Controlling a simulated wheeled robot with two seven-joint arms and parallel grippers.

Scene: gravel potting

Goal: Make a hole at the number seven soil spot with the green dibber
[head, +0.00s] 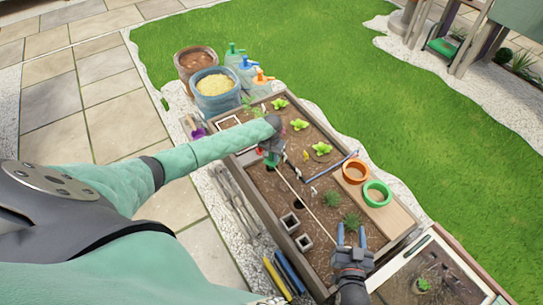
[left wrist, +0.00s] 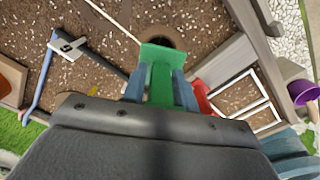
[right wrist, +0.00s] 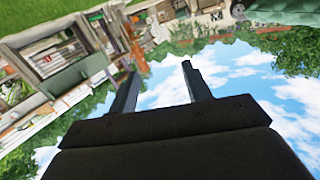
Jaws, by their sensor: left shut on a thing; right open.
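My left gripper (head: 268,152) is over the soil bed, shut on the green dibber (left wrist: 160,75). The dibber's green handle shows between the fingers in the left wrist view, and a little green shows under the gripper in the head view. Its tip is hidden. A dark round hole (left wrist: 166,36) lies in the soil just beyond the handle in that view. I cannot make out a number seven mark. A small tag (left wrist: 68,46) with an unclear digit lies by a blue rod (left wrist: 42,80). My right gripper (head: 350,237) is open and empty over the bed's near end.
The wooden bed (head: 240,205) holds several green plants (head: 299,124). An orange ring (head: 356,171) and a green ring (head: 377,193) rest on a board at its right. A thin light stick (head: 310,205) crosses the soil. Buckets (head: 216,92) and spray bottles (head: 247,68) stand behind.

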